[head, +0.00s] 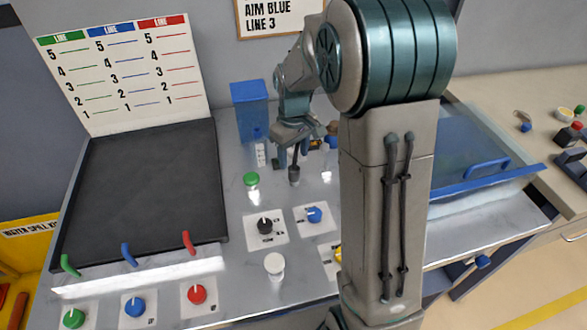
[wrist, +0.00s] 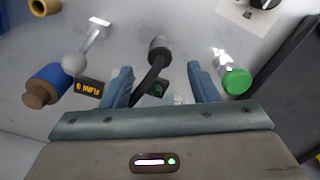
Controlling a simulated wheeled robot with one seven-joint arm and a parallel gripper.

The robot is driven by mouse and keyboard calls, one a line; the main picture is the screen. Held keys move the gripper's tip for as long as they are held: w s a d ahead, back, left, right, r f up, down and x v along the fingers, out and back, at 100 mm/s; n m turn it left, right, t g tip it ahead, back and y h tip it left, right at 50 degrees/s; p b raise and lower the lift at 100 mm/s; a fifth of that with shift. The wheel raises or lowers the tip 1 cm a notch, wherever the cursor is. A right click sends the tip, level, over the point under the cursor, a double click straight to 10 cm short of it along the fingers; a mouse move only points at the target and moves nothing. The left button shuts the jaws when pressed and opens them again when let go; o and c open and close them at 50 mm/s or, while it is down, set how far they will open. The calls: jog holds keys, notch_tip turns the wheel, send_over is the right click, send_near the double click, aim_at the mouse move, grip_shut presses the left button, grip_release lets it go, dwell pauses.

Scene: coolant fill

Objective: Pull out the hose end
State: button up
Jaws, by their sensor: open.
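A black hose with a thick dark grey end (wrist: 159,46) shows in the wrist view, the end just beyond my fingertips. The hose runs back between my fingers. In the head view this dark end (head: 294,175) stands on the grey bench, just below my gripper (head: 291,153). My gripper (wrist: 161,80) is open, its blue-grey fingers on either side of the hose with gaps visible. I cannot tell whether the end sits in a socket.
A green-capped bottle (wrist: 236,80) stands close to my right finger. A blue cylinder with a brown end (wrist: 44,88) and a black label (wrist: 89,88) lie to the left. A blue box (head: 250,108) stands behind. Black and blue knobs (head: 314,214) are in front.

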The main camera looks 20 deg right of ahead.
aim_at(294, 168)
notch_tip(294, 168, down, 8)
jog(key=shift+r+p, duration=0.1)
jog(key=shift+p, duration=0.2)
jog(key=c, duration=1)
jog(key=shift+o, duration=0.6)
jog(key=shift+r, duration=0.35)
jog(key=shift+r+p, duration=1.75)
jog(key=shift+r, duration=0.7)
